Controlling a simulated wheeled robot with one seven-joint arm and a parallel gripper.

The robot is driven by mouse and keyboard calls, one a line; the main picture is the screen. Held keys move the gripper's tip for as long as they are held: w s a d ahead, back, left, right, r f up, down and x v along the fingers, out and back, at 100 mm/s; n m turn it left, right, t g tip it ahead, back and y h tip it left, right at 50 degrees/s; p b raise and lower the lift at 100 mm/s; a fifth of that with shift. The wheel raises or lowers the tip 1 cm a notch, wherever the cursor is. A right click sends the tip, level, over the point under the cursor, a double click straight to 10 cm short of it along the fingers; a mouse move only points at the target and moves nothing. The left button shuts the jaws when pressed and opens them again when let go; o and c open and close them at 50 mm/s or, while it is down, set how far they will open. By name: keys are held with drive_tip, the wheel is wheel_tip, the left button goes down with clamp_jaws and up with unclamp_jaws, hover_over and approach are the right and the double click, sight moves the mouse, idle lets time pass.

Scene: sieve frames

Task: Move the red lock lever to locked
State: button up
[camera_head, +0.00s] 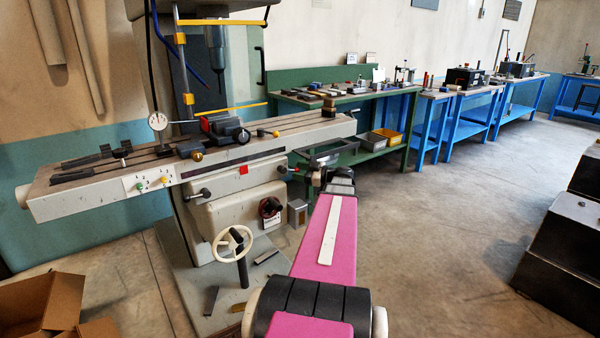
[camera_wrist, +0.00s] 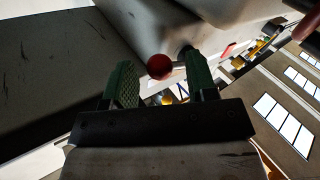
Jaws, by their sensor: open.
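The red ball knob of the lock lever (camera_wrist: 159,67) shows in the wrist view, between the two green fingers of my gripper (camera_wrist: 157,58). I cannot tell whether either finger touches the knob. In the head view the lever (camera_head: 292,169) is small, on the front of the grey milling machine (camera_head: 240,212), just left of my gripper (camera_head: 315,177). My gripper is open. The lever's pivot is hard to make out.
The machine's long table (camera_head: 110,190) overhangs to the left, with a vise (camera_head: 222,132) on it. A white handwheel (camera_head: 232,243) stands out below. A green workbench (camera_head: 400,128) is behind. Open floor (camera_head: 450,240) lies to the right, with dark boxes (camera_head: 560,240) at the edge.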

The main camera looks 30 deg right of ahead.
clamp_jaws()
drive_tip(key=shift+a+f+m+t+y, duration=0.15)
drive_tip(key=shift+f+m+t+y, duration=0.25)
drive_tip(key=shift+m, duration=0.3)
unclamp_jaws()
drive_tip(key=shift+f, duration=0.1)
drive_tip(key=r+v, duration=0.1)
drive_tip(key=v, duration=0.9)
drive_tip(key=shift+s+d+f, duration=0.25)
drive_tip(key=shift+s+f, duration=0.05)
drive_tip(key=shift+f, duration=0.1)
